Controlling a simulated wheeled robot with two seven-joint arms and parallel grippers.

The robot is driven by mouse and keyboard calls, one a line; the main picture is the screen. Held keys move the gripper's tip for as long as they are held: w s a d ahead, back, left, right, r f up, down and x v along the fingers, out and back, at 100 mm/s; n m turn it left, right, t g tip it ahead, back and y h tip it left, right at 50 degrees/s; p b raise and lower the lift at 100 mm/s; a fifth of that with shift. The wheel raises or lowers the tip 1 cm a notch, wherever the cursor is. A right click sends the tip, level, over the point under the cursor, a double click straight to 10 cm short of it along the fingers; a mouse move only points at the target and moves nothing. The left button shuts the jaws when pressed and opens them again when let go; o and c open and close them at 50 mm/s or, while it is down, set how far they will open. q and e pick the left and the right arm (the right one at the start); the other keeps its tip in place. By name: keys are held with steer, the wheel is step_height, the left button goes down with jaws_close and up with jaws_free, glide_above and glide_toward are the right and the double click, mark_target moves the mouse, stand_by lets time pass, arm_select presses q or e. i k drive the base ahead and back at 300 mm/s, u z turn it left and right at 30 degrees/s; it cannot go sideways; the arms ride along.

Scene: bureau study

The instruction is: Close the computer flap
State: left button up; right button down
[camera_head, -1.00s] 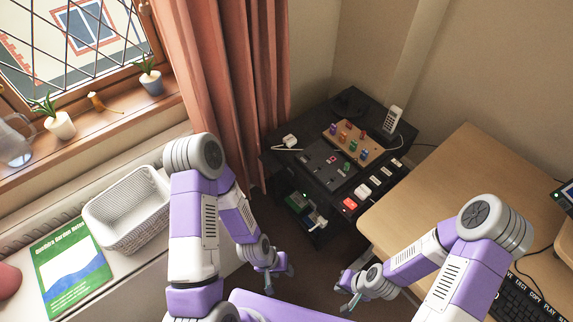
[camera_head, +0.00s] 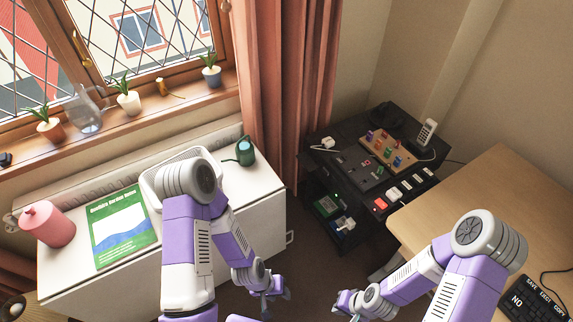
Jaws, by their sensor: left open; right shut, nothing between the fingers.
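No computer flap can be made out in this view. At the lower right, a black keyboard-like unit (camera_head: 531,303) with white lettering sits on the wooden desk (camera_head: 478,192); its right part is cut off by the picture edge. My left gripper (camera_head: 279,293) hangs over the dark floor between the white cabinet and the desk, open and empty. My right gripper (camera_head: 344,301) is to its right, left of the desk, shut with nothing in it. Both grippers are well apart from the keyboard unit.
A black stand (camera_head: 330,180) holds a wooden peg board (camera_head: 383,150) and a cordless phone (camera_head: 427,131). The white cabinet (camera_head: 267,203) at left carries a green book (camera_head: 122,233), a white basket (camera_head: 158,178), a pink canister (camera_head: 48,224) and a green watering can (camera_head: 245,152).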

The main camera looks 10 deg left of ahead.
mark_target(307, 162)
steer(key=i, duration=0.9)
steer(key=z, duration=0.8)
